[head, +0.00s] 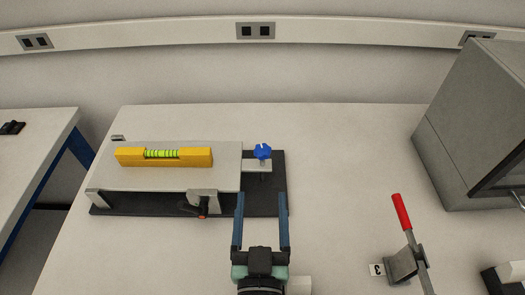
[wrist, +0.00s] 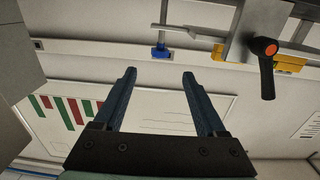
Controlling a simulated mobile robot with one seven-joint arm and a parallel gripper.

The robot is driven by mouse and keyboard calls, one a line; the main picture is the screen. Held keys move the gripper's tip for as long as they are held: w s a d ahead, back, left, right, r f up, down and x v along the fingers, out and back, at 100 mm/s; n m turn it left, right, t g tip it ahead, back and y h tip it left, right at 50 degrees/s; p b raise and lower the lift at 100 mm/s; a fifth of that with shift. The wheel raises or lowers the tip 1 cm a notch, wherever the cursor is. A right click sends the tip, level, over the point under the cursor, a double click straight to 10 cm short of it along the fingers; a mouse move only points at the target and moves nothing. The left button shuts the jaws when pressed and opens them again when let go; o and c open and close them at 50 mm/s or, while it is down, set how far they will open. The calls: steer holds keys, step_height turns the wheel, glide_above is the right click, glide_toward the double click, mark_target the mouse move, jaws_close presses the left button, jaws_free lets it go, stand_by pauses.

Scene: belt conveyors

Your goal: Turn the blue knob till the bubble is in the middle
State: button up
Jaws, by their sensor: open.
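The blue knob (head: 263,151) stands on a small bracket at the right end of a grey tilting plate (head: 220,155). A yellow spirit level (head: 190,158) lies on the plate; its green vial (head: 162,154) shows, but the bubble is too small to place. My gripper (head: 262,198) is open and empty, in front of the knob in the head view and apart from it. In the wrist view, my gripper (wrist: 160,75) has its fingers spread, and the blue knob (wrist: 161,51) shows beyond the fingertips, between them. The yellow level (wrist: 290,64) is partly hidden there behind the plate.
A lever with an orange-red end (head: 202,212) sits at the plate's front edge, left of my gripper. A red-handled lever (head: 401,212) stands to the right on the table. A grey cabinet (head: 470,120) stands at the right.

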mark_target(262, 157)
steer(key=w+p, duration=0.3)
steer(key=w, duration=0.8)
steer(key=shift+d+r, duration=0.1)
steer(key=shift+w+p, duration=0.4)
steer(key=shift+w, duration=0.4)
jaws_close()
